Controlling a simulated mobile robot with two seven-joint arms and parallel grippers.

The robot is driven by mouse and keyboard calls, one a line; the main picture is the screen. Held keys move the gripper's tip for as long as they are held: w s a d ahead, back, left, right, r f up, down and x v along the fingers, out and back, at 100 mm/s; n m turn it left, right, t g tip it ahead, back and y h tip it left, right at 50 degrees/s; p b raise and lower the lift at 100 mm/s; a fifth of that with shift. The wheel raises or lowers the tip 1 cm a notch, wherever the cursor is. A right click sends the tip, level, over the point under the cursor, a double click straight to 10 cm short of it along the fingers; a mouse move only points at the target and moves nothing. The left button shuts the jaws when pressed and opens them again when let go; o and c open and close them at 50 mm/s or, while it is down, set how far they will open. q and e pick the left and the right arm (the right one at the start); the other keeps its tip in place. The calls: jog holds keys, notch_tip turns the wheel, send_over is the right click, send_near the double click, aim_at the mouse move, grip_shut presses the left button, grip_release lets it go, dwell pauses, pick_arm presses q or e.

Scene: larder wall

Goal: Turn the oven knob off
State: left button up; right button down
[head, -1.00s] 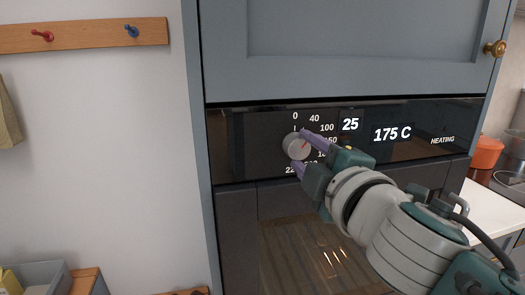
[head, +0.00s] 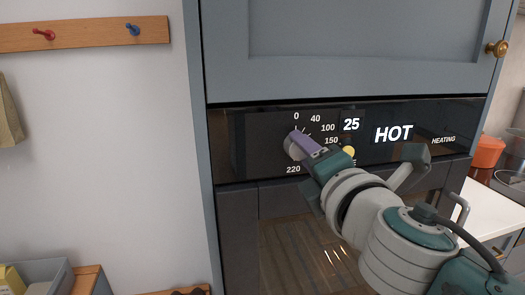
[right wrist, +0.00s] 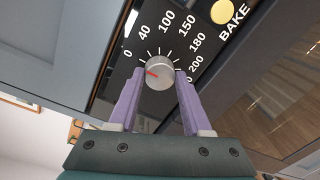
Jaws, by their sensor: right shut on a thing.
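The round grey oven knob (head: 290,148) is on the black control panel (head: 235,130). In the right wrist view the knob (right wrist: 160,74) has a red pointer line facing picture-left, on the side of the 0 mark. My right gripper (head: 297,143) is shut on the knob, one purple finger on each side in the wrist view (right wrist: 157,84). In the head view its fingers cover part of the knob and some dial numbers. The panel display reads "25", "HOT" (head: 393,133) and "HEATING". My left gripper is not in view.
A yellow button (right wrist: 222,12) marked BAKE sits beside the dial. The blue-grey cupboard door (head: 350,50) is above the panel, and the dark oven door (head: 238,230) is below. A peg rail (head: 85,35) is on the left wall.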

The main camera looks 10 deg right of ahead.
dwell(0.5)
jog(key=shift+c, duration=1.7)
grip_release()
jog(key=shift+s, duration=0.1)
jog(key=s, duration=0.9)
jog(key=shift+s+r, duration=0.25)
jog(key=shift+s, duration=0.15)
